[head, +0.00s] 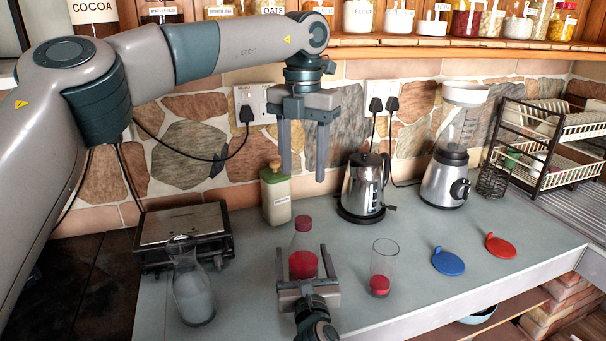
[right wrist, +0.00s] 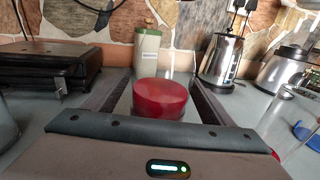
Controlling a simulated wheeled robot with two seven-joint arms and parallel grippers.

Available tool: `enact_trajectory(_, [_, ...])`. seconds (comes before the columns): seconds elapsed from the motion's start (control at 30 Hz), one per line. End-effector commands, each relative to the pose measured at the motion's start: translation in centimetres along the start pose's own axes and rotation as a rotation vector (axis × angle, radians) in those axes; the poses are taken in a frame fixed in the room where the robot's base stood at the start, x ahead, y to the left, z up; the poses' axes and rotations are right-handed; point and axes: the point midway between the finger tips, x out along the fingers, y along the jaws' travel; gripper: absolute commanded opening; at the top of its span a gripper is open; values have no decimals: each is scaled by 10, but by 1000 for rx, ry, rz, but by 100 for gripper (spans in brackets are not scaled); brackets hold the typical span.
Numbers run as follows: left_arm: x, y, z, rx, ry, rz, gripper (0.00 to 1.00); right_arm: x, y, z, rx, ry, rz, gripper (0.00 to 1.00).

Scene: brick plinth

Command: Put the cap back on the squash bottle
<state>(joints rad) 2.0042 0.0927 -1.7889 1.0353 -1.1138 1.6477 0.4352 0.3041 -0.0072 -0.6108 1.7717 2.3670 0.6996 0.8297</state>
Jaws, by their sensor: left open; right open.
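The squash bottle (head: 303,264), clear with red liquid low in it, stands upright on the counter. It also shows in the right wrist view (right wrist: 160,95). My right gripper (head: 303,254) is open, low over the counter, with one finger on each side of the bottle, apparently not clamped. My left gripper (head: 303,175) is open and empty, pointing down above and behind the bottle. A blue round lid (head: 448,261) and a red round lid (head: 500,246) lie on the counter at right.
A glass with red liquid (head: 380,268) stands right of the bottle. A glass carafe (head: 193,290) and a black grill (head: 184,232) are at left. Counter around the lids is clear.

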Motion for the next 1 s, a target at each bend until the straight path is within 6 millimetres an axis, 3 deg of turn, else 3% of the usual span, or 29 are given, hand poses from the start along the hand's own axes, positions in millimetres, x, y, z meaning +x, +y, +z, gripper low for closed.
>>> enact_trajectory(0.7, [27,0,0,0,0,0,49,-134,0,-2,3,1,1,77])
enact_trajectory(1.0, [30,0,0,0,0,0,49,-155,0,0,1,0,0,77])
